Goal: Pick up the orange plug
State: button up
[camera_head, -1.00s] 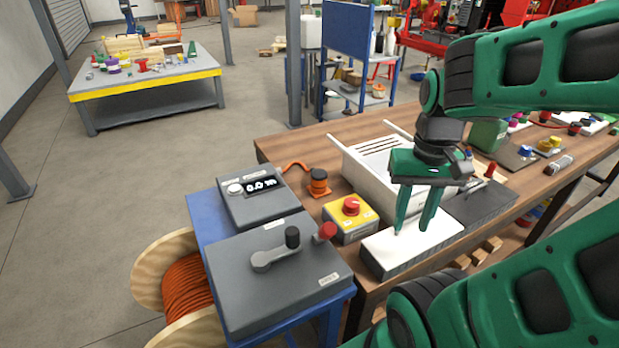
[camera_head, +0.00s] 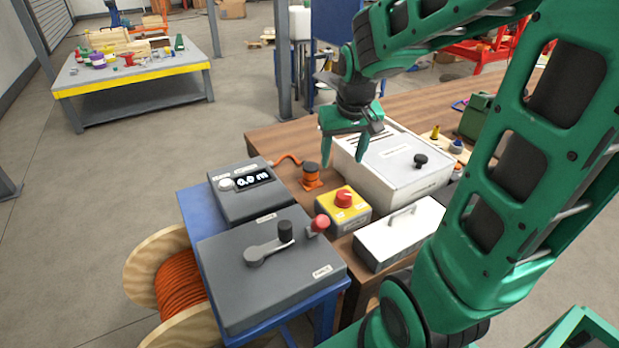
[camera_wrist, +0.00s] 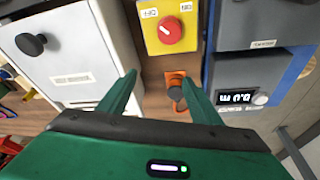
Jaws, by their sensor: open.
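The orange plug (camera_head: 311,176) stands upright on the wooden bench, right of the grey display box, with an orange cable behind it. My gripper (camera_head: 343,157) is open and empty, above the bench to the right of the plug and in front of the white box. In the wrist view the plug (camera_wrist: 177,77) shows beyond and between my open fingers (camera_wrist: 160,74), closer to the right finger.
A white handled box (camera_head: 398,235), the grey display box (camera_head: 240,190) and a grey crank box (camera_head: 270,267) are nearby.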

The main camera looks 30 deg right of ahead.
jog(key=n+t, duration=0.1)
send_near(311, 166)
jog(key=x, duration=0.4)
jog(key=shift+w+a+f, duration=0.1)
jog(key=shift+w+f, duration=0.1)
jog(key=shift+f, duration=0.15)
jog(key=shift+x, duration=2.95)
jog(key=shift+s, duration=0.1)
jog(key=c, duration=1.3)
jog(key=shift+o, duration=0.2)
jog(key=shift+r, duration=0.1)
